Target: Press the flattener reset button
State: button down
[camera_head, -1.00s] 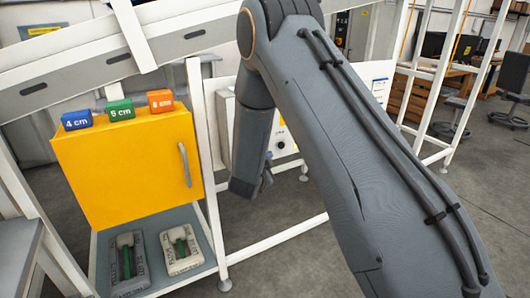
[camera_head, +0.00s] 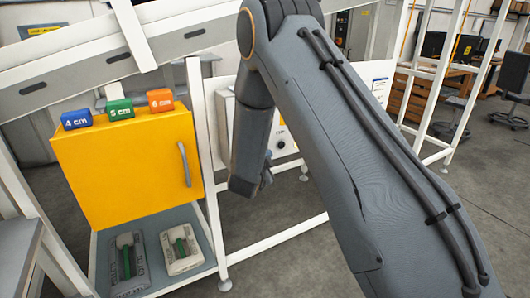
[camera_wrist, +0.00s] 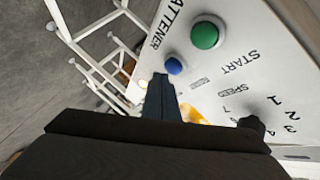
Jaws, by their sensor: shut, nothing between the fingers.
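The flattener control panel (camera_wrist: 232,30) fills much of the wrist view, turned on its side, with the word "FLATTENER" partly cut off. A round blue button (camera_wrist: 174,66) sits on it, with small print beside it too blurred to read. A larger green button (camera_wrist: 205,35) is beside the word "START". My gripper (camera_wrist: 160,80) is shut and empty, its fingertips appearing just below the blue button; I cannot tell whether they touch the panel. In the head view my gripper (camera_head: 266,178) hangs in front of the white control box (camera_head: 284,142), which my arm partly hides.
A black speed dial (camera_wrist: 251,124) and a yellow part (camera_wrist: 192,115), partly behind my fingers, are also on the panel. White frame bars (camera_head: 275,240) run below the box. A yellow cabinet (camera_head: 125,165) stands left.

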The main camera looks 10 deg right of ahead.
jog(key=shift+w, duration=0.25)
jog(key=shift+w+a+b, duration=0.25)
jog(key=shift+w+b, duration=0.1)
jog(key=shift+w, duration=0.1)
dwell(0.8)
dwell(0.3)
jog(key=shift+s+d, duration=0.3)
jog(key=shift+s, duration=0.6)
jog(key=s, duration=0.1)
jog(key=s+d+p, duration=0.1)
jog(key=s, duration=0.2)
jog(key=shift+s+d+p, duration=0.3)
jog(key=shift+s+p, duration=0.05)
jog(key=shift+p, duration=0.05)
dwell(0.3)
